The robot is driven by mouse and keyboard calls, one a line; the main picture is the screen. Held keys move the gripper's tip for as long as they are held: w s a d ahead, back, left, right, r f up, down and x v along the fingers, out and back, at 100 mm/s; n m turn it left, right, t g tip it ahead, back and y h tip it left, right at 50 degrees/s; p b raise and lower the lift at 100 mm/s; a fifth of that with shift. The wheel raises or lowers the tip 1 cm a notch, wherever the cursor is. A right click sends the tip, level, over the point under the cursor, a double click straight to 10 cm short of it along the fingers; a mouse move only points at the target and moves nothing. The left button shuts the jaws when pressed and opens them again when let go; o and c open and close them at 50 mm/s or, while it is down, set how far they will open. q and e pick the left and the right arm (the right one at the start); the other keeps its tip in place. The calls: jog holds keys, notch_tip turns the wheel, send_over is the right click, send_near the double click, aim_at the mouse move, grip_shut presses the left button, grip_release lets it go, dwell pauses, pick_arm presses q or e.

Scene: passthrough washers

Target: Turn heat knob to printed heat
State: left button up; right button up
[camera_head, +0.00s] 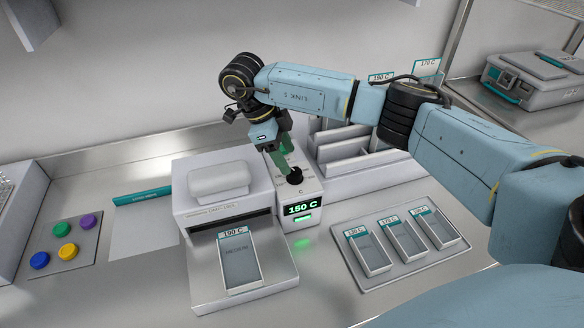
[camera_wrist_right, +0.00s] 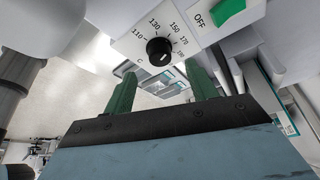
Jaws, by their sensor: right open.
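The heat knob (camera_wrist_right: 158,51) is a black round dial on a white panel with printed marks from 110 up to about 190. It also shows in the head view (camera_head: 295,177) on top of the white control box (camera_head: 311,188). The box's display (camera_head: 302,208) reads 150 C in green. A pouch (camera_head: 240,262) labelled 190 C lies on the sealer's front tray (camera_head: 203,291). My right gripper (camera_head: 282,168) is over the knob, pointing down. In the right wrist view its green fingers (camera_wrist_right: 161,72) are spread and empty, with the knob beyond their tips. My left gripper is out of view.
A green switch (camera_wrist_right: 231,9) marked OFF sits beside the dial. A tray (camera_head: 407,267) with three labelled pouches lies to the right. A pad with coloured buttons (camera_head: 63,243) lies far left. White upright dividers (camera_head: 345,150) stand behind the box, near my right arm.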

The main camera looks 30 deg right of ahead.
aim_at(294, 171)
jog(key=x, duration=0.4)
jog(key=shift+d+f, duration=0.1)
jog(key=shift+f, duration=0.25)
jog(key=shift+s, duration=0.1)
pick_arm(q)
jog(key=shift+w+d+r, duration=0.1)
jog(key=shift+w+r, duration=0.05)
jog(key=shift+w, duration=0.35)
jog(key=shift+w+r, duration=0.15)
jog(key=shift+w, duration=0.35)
pick_arm(e)
jog(key=c, duration=1)
